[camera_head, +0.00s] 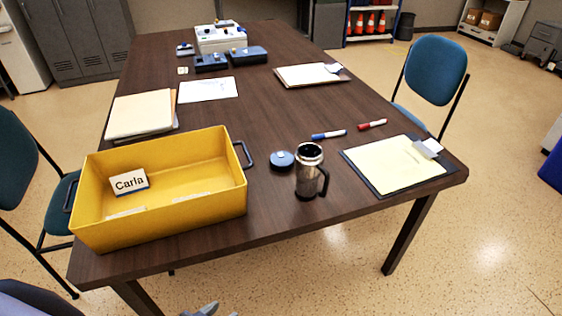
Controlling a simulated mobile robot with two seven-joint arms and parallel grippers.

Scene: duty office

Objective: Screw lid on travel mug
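The travel mug (309,174) is steel with a dark base and a black handle on its right. It stands upright near the table's front edge, and its top is open with no lid on it. Grey tips of what looks like my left gripper (210,310) just show at the bottom edge, below and in front of the table, far from the mug and lid. Most of it is cut off. My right gripper is not in view.
A yellow bin (232,190) with a "Carla" card stands left of the lid, its black handle close to it. Blue and red markers (329,135) lie behind the mug. A clipboard (385,185) lies to the right. Bare tabletop (265,215) is in front of the lid.

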